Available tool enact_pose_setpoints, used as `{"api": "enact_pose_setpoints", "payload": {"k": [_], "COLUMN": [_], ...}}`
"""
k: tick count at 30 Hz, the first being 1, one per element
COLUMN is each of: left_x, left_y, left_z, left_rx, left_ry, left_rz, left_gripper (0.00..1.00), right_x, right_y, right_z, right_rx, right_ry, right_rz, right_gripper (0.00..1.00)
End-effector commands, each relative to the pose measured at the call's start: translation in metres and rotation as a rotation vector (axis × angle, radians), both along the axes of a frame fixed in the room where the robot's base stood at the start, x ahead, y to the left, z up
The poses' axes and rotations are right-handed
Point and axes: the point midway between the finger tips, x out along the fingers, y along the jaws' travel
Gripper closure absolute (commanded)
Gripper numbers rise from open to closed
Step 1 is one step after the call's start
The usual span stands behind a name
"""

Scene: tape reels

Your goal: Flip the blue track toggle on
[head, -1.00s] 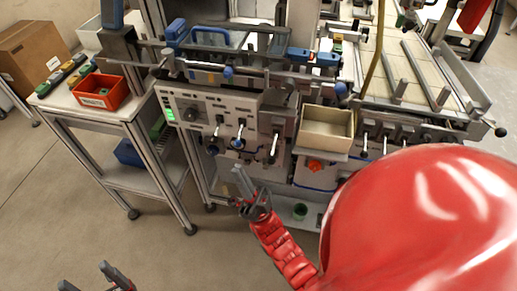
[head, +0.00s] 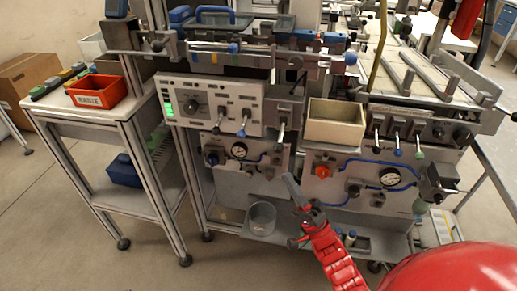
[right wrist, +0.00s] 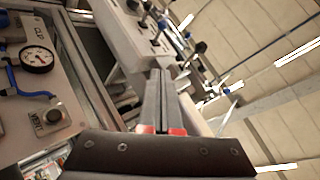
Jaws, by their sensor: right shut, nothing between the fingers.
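A white control panel (head: 210,104) with green lights and a dial stands ahead. Toggle levers hang from its front, one with a blue tip (head: 241,132). Another blue-tipped lever (head: 397,151) hangs in the row on the right, beside a green-tipped one. I cannot tell which of the two is the blue track toggle. Both blue-tipped levers hang downward. My right gripper (head: 291,184) is shut and empty, below the white panel and touching no lever. Its closed fingers (right wrist: 161,100) also show in the right wrist view, pointing toward the panel. My left gripper is out of view.
A pale open bin (head: 335,130) sits between the two lever groups. Below are gauges, blue hoses and a red-orange knob (head: 322,172). A clear cup (head: 261,219) stands on the low shelf. A red waste bin (head: 98,92) is on the left cart.

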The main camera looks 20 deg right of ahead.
Motion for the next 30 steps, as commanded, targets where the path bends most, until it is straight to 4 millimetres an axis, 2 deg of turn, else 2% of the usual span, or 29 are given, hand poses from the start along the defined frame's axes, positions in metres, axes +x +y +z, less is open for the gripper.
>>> {"api": "enact_pose_setpoints", "payload": {"k": [8,21,27,30], "left_x": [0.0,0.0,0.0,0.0], "left_y": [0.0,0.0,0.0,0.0], "left_z": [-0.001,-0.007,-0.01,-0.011], "left_rx": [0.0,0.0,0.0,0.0], "left_ry": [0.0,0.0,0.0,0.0], "left_rz": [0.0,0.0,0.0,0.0], "left_gripper": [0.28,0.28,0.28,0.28], "right_x": [0.007,0.056,0.06,0.062], "right_y": [0.004,0.033,0.059,0.065], "right_z": [0.009,0.079,0.09,0.092], "right_rx": [0.0,-0.002,0.0,0.0], "right_ry": [-0.002,-0.007,-0.005,-0.001], "right_rz": [0.0,0.0,0.003,0.001], "right_gripper": [1.0,1.0,1.0,1.0]}}
